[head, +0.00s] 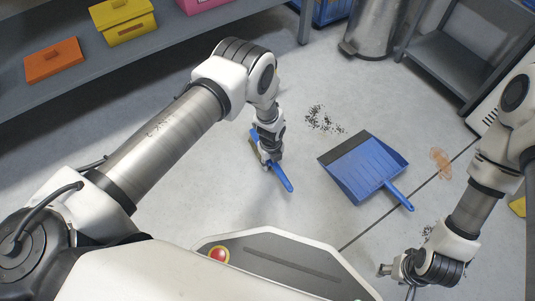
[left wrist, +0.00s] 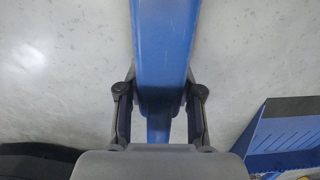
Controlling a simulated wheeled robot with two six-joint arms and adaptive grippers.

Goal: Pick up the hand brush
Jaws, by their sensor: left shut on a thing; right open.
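The blue hand brush (head: 283,179) is on or just above the floor left of the dustpan in the head view; I cannot tell if it touches the floor. My left gripper (head: 270,162) is shut on it, and its handle sticks out toward the lower right. In the left wrist view the brush's blue body (left wrist: 162,45) runs between the two fingers of my left gripper (left wrist: 160,110). The gripper and wrist hide part of the brush. My right gripper (head: 398,272) is open and empty, low at the right in the head view.
A blue dustpan (head: 364,168) lies on the floor to the right of the brush. Dark debris (head: 324,120) is scattered behind it, and a brown stain (head: 441,162) is at its right. A grey shelf (head: 180,42) with boxes, a metal bin (head: 370,28) and a grey rack (head: 455,60) stand behind.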

